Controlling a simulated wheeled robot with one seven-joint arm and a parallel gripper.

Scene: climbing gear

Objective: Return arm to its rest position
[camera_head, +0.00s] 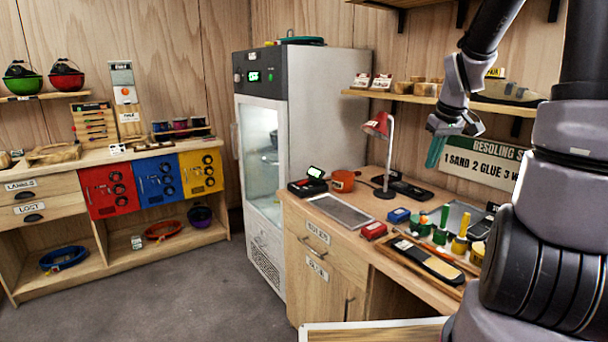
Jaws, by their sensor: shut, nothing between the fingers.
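My arm comes down from the upper right of the head view. My gripper (436,150) hangs above the right workbench (345,228), pointing down, in front of the wooden back wall. Its teal fingers are close together with nothing visible between them. It is clear of the benchtop and of the things on it, to the right of the red desk lamp (379,125) and in front of the sign (478,160). The large grey links of my arm fill the right side of the view and hide part of the bench and sign.
Tools, small pots and bottles (459,243) crowd the bench below my gripper. A shelf (420,98) with small goods runs behind it. A tall glass-door cabinet (300,150) stands left of the bench. Grey floor (190,285) lies open between the bench and the left shelving (110,259).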

